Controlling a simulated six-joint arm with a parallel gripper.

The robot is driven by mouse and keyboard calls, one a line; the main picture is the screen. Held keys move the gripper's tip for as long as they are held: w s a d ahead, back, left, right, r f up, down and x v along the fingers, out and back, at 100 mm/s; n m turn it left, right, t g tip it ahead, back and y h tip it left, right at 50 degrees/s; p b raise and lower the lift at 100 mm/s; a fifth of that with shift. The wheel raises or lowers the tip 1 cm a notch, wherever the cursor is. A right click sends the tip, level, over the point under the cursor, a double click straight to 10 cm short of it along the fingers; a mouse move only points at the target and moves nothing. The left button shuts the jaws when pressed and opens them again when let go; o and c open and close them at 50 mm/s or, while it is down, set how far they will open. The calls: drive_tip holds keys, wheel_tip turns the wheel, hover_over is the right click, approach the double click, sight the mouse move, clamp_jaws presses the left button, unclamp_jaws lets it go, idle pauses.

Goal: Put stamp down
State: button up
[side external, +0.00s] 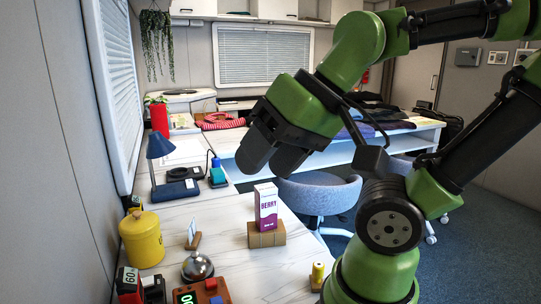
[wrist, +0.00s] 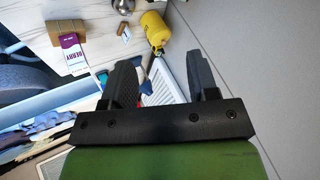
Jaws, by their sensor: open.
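A teal patch, likely the same block, shows in the wrist view (wrist: 101,76) left of the left finger. My gripper (side external: 270,153) is in the air above the table, its fingers pointing down and left. In the wrist view my gripper (wrist: 166,80) has its fingers wide apart, with nothing held between them.
A purple and white BERRY carton (side external: 266,206) stands on a brown block (side external: 266,235). A yellow canister (side external: 142,240), a bell (side external: 197,267), a blue lamp (side external: 160,147) and a red vase (side external: 159,119) also stand around. Window blinds (side external: 115,85) line the left wall.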

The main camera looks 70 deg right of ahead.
drive_tip(key=shift+s+a+r+n, duration=0.1)
drive_tip(key=shift+s+a+n, duration=0.1)
drive_tip(key=shift+n, duration=0.4)
drive_tip(key=shift+o, duration=0.2)
drive_tip(key=shift+w, duration=0.1)
drive_tip(key=g, duration=1.1)
approach(317, 264)
drive_tip(key=shift+f, duration=0.4)
drive_tip(key=shift+s+f, duration=0.1)
drive_tip(key=shift+s, duration=0.1)
drive_tip(key=x, duration=0.9)
drive_tip(key=shift+s+a+f, duration=0.15)
drive_tip(key=shift+f, duration=0.15)
